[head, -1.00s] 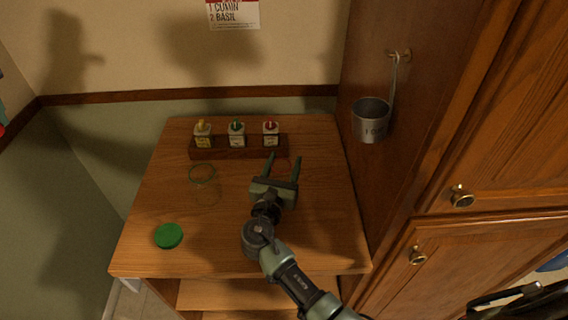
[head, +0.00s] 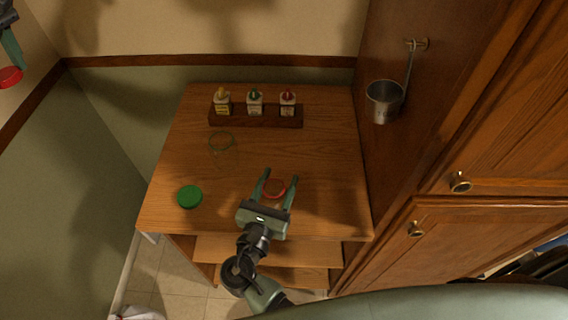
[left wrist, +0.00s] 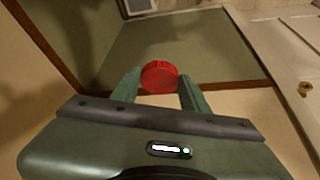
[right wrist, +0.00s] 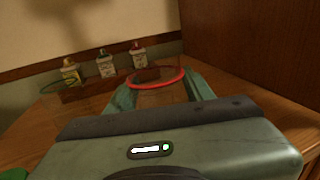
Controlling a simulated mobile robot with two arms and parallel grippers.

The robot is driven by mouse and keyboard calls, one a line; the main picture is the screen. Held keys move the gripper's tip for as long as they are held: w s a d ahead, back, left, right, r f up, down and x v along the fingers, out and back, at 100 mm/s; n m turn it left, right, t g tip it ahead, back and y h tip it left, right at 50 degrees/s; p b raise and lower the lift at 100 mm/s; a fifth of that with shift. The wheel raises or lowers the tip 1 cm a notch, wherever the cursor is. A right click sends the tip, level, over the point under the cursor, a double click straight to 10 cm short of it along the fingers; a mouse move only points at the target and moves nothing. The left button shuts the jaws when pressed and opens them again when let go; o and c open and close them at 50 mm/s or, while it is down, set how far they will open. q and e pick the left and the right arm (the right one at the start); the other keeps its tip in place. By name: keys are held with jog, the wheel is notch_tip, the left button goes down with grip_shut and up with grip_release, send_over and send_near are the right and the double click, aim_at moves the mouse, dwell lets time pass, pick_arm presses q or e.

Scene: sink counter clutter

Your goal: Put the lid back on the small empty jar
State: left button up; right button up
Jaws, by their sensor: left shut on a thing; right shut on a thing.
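My right gripper (head: 277,184) is shut on a small clear jar with a red rim (head: 275,189), near the table's front edge. In the right wrist view the red rim (right wrist: 157,78) shows between the fingers as an open ring with no lid. Whether the jar touches the table I cannot tell. My left gripper (left wrist: 160,84) is shut on a red lid (left wrist: 160,76); the lid also shows at the head view's left edge (head: 10,77), well away from the jar.
A clear jar with a green rim (head: 222,143) and a green lid (head: 190,196) stand apart on the wooden table (head: 180,150). A wooden rack (head: 262,118) with three small bottles is at the back. A metal cup (head: 384,102) hangs from the cabinet side at right.

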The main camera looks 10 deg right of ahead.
jog(key=shift+s+a, duration=0.15)
jog(key=shift+s, duration=0.05)
jog(key=o, duration=0.5)
grip_shut()
